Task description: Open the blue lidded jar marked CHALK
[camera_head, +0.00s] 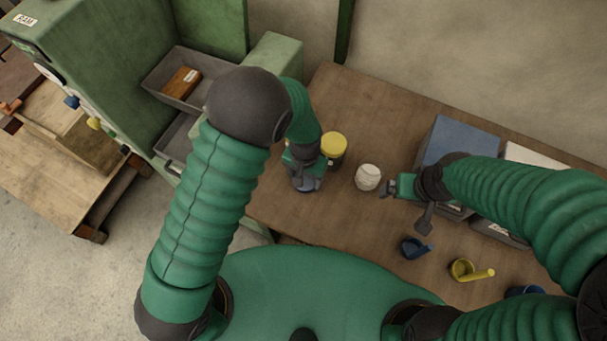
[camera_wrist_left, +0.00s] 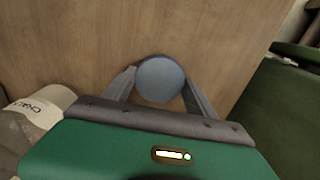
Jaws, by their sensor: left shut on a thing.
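In the left wrist view a round blue lid (camera_wrist_left: 160,79) sits between the fingers of my left gripper (camera_wrist_left: 159,88), which is shut on it. The lid hides what is under it, so I cannot tell whether it still sits on its jar. In the head view my left gripper (camera_head: 307,178) is over the table, left of the yellow-lidded jar, with a bluish-grey part of the jar (camera_head: 309,185) showing below it.
A yellow-lidded jar (camera_head: 333,146) and a white jar (camera_head: 368,177) stand close to my left gripper. A blue cup (camera_head: 412,248) and a yellow scoop-like thing (camera_head: 470,271) lie nearer me. Grey trays (camera_head: 172,103) are at left, and a blue-topped box (camera_head: 462,139) at right.

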